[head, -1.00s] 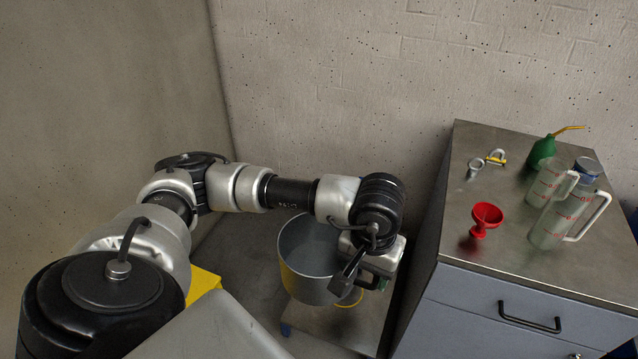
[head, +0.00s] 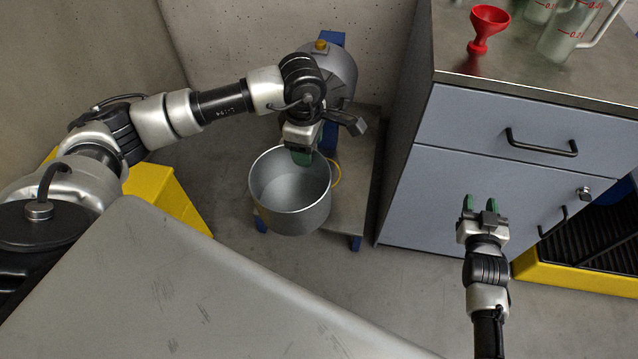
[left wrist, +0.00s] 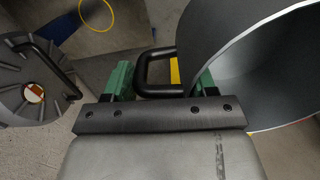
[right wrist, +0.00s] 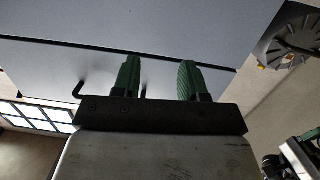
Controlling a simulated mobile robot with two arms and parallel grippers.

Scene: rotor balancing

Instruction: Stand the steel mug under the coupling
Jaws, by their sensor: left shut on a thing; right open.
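The steel mug (head: 262,205) is a large grey open vessel, upright and apparently empty, left of the cabinet in the head view. In the left wrist view the mug (left wrist: 235,60) fills the right side. My left gripper (head: 303,156) is shut on its black handle (left wrist: 150,90), at the mug's far rim. Whether the mug's base touches anything is hidden. My right gripper (head: 482,204) is open and empty in front of the cabinet; its green fingers (right wrist: 158,80) stand apart in the right wrist view. I cannot make out the coupling; my left arm covers part of the machine.
A round grey machine (head: 338,65) with a yellow cap stands behind the mug. A metal plate (head: 350,205) with blue feet lies beneath. The grey cabinet (head: 450,125) is to the right, with a red funnel (head: 488,25) on top. A yellow block (head: 165,195) is left.

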